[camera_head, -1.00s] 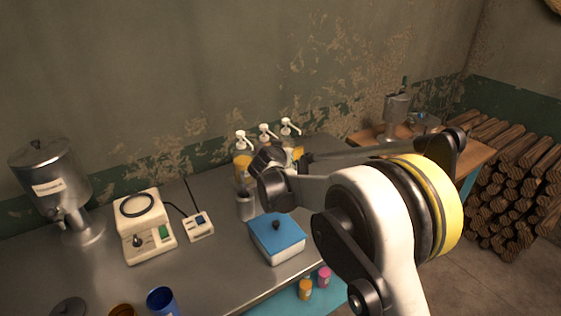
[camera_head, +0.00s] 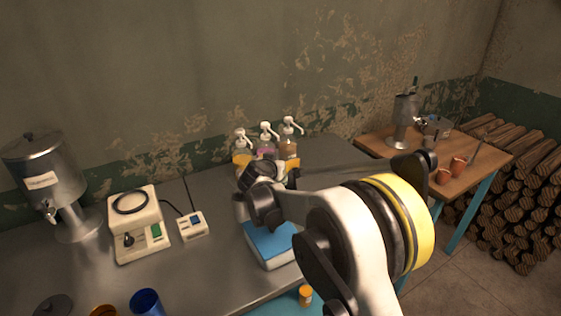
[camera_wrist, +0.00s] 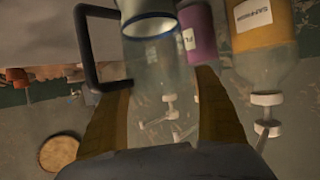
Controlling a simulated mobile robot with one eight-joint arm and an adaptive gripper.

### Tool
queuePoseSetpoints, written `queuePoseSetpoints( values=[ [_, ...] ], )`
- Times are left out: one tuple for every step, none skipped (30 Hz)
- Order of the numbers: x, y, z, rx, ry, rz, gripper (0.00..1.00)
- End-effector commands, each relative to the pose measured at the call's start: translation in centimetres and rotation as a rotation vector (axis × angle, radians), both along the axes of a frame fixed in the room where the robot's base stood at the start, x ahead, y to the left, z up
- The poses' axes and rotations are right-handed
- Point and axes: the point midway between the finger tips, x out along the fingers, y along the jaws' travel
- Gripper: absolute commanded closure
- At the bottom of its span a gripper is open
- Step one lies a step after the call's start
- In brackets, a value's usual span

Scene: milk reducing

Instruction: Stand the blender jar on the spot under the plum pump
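The clear blender jar (camera_wrist: 150,70), with a dark handle and a blue ring, fills the middle of the wrist view between the two fingers of my gripper (camera_wrist: 165,88). The fingers look closed on its sides. The wrist picture is upside down. The plum bottle (camera_wrist: 198,38) is close behind the jar, its label partly hidden. In the head view the plum pump (camera_head: 266,133) is the middle of three white pumps at the back of the metal table. My wrist hides most of the jar there, and the spot under the pump cannot be made out.
The yellow saffron bottle (camera_wrist: 268,42) stands beside the plum one. A blue-lidded box (camera_head: 268,243) sits in front of my wrist. A blender base (camera_head: 138,230), a small control box (camera_head: 192,225) and a metal dispenser (camera_head: 45,180) are at left. A wooden table (camera_head: 455,180) is at right.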

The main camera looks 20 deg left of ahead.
Motion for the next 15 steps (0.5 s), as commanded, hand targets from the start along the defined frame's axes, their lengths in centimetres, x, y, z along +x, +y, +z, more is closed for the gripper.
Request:
queuePoseSetpoints(
  values=[
    [0.0, 0.0, 0.0, 0.000, 0.000, 0.000, 0.03],
    [0.0, 0.0, 0.0, 0.000, 0.000, 0.000, 0.03],
    [0.0, 0.0, 0.0, 0.000, 0.000, 0.000, 0.03],
    [0.0, 0.0, 0.1, 0.000, 0.000, 0.000, 0.03],
    [0.0, 0.0, 0.1, 0.000, 0.000, 0.000, 0.03],
    [0.0, 0.0, 0.1, 0.000, 0.000, 0.000, 0.03],
    [0.0, 0.0, 0.1, 0.000, 0.000, 0.000, 0.03],
    [0.0, 0.0, 0.1, 0.000, 0.000, 0.000, 0.03],
    [0.0, 0.0, 0.1, 0.000, 0.000, 0.000, 0.03],
    [0.0, 0.0, 0.1, 0.000, 0.000, 0.000, 0.03],
    [0.0, 0.0, 0.3, 0.000, 0.000, 0.000, 0.03],
    [0.0, 0.0, 0.6, 0.000, 0.000, 0.000, 0.03],
    [-0.3, 0.0, 0.7, -0.001, 0.000, 0.001, 0.03],
    [-0.7, 0.0, 0.8, -0.001, 0.000, 0.001, 0.03],
    [-1.2, 0.0, 1.1, 0.000, 0.000, 0.002, 0.03]
  ],
)
